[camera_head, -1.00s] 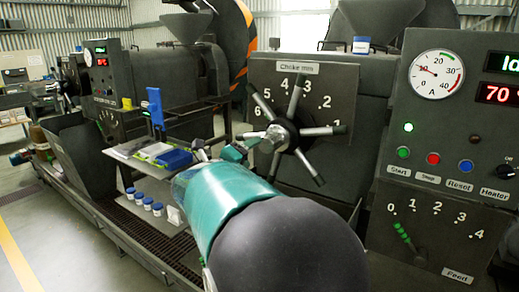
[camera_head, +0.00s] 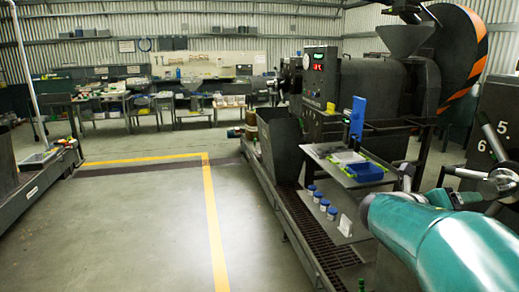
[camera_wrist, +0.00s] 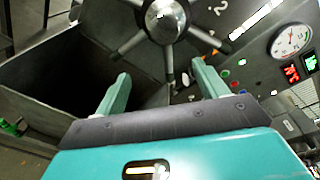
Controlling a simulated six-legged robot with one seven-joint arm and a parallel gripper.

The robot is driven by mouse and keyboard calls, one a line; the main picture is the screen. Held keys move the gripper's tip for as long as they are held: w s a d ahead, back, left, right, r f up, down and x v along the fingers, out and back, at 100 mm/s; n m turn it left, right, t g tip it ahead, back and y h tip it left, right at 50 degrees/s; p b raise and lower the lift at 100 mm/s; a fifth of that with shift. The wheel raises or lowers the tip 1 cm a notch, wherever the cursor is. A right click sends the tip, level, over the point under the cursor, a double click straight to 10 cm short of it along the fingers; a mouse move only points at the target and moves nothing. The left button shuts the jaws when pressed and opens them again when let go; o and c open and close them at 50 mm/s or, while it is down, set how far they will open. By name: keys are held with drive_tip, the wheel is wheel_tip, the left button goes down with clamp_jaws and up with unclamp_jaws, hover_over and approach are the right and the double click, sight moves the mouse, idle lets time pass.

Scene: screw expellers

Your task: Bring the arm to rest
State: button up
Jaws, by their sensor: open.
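My gripper (camera_wrist: 160,92) shows in the wrist view with its two green fingers apart and nothing between them. The spoked choke handwheel (camera_wrist: 165,20) is beyond the fingertips, at the top of that view. In the head view my teal arm (camera_head: 440,240) reaches in from the lower right, and the handwheel (camera_head: 503,183) is partly cut off by the right edge. The fingers are hard to make out there. Whether they touch the wheel cannot be told.
A shelf with a blue tray (camera_head: 366,172) stands left of my arm. Several blue-lidded jars (camera_head: 318,197) stand below it. A screw expeller (camera_head: 385,85) is behind. Open floor (camera_head: 150,225) with a yellow line lies to the left. The wrist view shows a round gauge (camera_wrist: 290,40).

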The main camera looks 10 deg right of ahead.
drive_tip(key=s+a+f+m+t+y, duration=0.1)
drive_tip(key=s+a+f+m+y, duration=0.3)
drive_tip(key=a+m, duration=0.5)
drive_tip(key=s+a+f+m+t+y, duration=0.1)
drive_tip(key=s+a+f+m+y, duration=0.2)
drive_tip(key=a+m+y, duration=0.4)
drive_tip(key=s+a+f+m+t+y, duration=0.2)
drive_tip(key=s+a+f+m+y, duration=0.2)
drive_tip(key=a+m, duration=0.9)
drive_tip(key=a+f+y, duration=0.1)
drive_tip(key=a+f, duration=0.1)
drive_tip(key=a, duration=0.3)
drive_tip(key=shift+s+a+y, duration=0.2)
drive_tip(key=shift+s+y, duration=0.1)
drive_tip(key=shift+y, duration=0.1)
drive_tip(key=shift+c, duration=0.4)
drive_tip(key=c, duration=0.7)
drive_tip(key=shift+d+m, duration=0.2)
drive_tip(key=shift+m, duration=0.1)
